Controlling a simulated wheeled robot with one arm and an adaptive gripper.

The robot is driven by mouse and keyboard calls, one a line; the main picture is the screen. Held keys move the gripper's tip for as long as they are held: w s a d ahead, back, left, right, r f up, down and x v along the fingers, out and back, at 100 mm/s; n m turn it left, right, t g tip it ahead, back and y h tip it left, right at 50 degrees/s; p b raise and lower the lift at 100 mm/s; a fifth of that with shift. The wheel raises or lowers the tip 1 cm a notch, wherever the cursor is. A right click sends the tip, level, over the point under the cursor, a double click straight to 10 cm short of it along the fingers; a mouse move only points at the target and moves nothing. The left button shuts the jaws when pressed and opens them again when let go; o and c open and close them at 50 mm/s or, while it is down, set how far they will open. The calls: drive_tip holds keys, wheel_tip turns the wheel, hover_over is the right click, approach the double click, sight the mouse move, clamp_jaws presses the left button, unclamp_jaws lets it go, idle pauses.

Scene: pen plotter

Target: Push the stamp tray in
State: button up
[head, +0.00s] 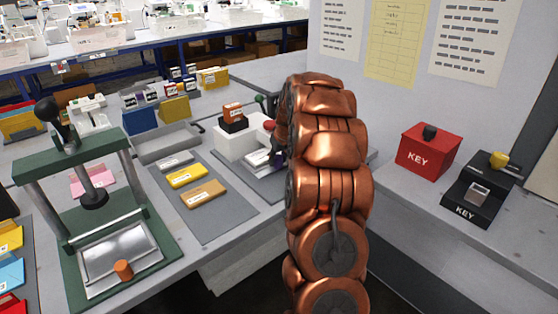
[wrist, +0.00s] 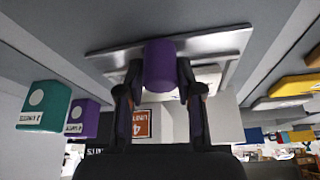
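A flat silver tray (wrist: 215,43) with a purple cylindrical knob (wrist: 160,66) fills the upper middle of the wrist view, which appears upside down. My gripper (wrist: 160,84) has one finger on each side of the knob, close against it. In the head view my gripper (head: 279,150) is mostly hidden behind my copper arm. It is at a white stamp machine (head: 236,142) with a grey tray (head: 262,161) at its front. How far the tray sits inside the machine is hidden by my arm.
A green press (head: 108,190) with a silver tray and orange knob stands at left. A grey mat (head: 208,217) holds yellow, tan and grey blocks. A red KEY box (head: 429,152) and a black KEY stand (head: 478,196) are at right, beside a wall panel.

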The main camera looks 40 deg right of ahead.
drive_tip(key=o, duration=0.4)
drive_tip(key=shift+a+f, duration=0.1)
drive_tip(key=shift+s, duration=0.1)
drive_tip(key=v, duration=1.2)
drive_tip(key=shift+a, duration=0.1)
